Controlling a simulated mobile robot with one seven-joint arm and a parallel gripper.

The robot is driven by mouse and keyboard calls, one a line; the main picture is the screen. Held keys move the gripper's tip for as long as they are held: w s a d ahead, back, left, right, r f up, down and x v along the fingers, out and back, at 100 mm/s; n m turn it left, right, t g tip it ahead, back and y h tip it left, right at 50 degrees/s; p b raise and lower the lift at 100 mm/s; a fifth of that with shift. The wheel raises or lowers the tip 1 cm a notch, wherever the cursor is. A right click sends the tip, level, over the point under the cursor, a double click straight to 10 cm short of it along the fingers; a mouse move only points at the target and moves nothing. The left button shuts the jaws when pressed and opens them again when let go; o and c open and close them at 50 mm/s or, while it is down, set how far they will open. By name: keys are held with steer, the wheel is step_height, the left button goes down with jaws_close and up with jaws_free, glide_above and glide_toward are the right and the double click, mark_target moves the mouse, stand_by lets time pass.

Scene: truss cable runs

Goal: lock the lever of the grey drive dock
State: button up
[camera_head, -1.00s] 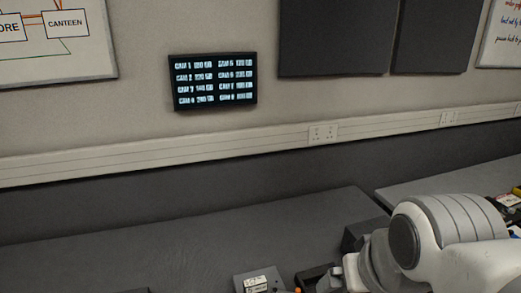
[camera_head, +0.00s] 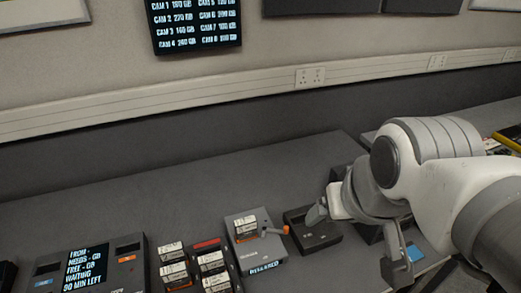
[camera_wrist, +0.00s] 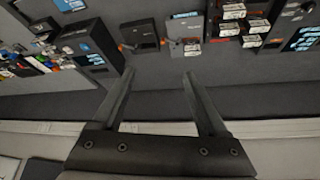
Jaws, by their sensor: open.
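The grey drive dock (camera_head: 238,256) sits on the desk at the lower middle of the head view. A labelled drive (camera_head: 245,225) is seated in its top. Its lever (camera_head: 272,231) lies out to the right, with an orange tip. A lit bluish word on its front is too small to read surely. The dock (camera_wrist: 187,29) also shows at the top of the wrist view, with the orange lever tip (camera_wrist: 172,43) at its left. My gripper (camera_wrist: 158,75) is open and empty, its fingers apart and clear of the dock.
A black dock (camera_head: 322,237) stands close to the grey dock's right, near my arm. A rack of labelled drives (camera_head: 208,264) is at its left, and a display unit (camera_head: 88,265) is further left. The desk behind (camera_head: 180,200) is clear.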

steer(key=shift+w+f, duration=0.15)
steer(key=shift+w, duration=0.05)
steer(key=shift+c, duration=1.1)
steer(key=shift+h, duration=0.3)
steer(key=w+f+b, duration=0.1)
steer(key=w+b, duration=0.1)
steer(key=w, duration=0.1)
steer(key=w+f+b, duration=0.1)
steer(key=w, duration=0.1)
steer(key=shift+w+f, duration=0.15)
steer(key=shift+f, duration=0.2)
jaws_close()
steer(key=w+a+f+n+g+y+b, duration=0.1)
steer(key=w+f+b, duration=0.8)
steer(key=w+f, duration=1.2)
steer(key=shift+w+a+f+n+g, duration=0.25)
steer(key=shift+a+f+n+g, duration=0.2)
steer(key=shift+n, duration=0.25)
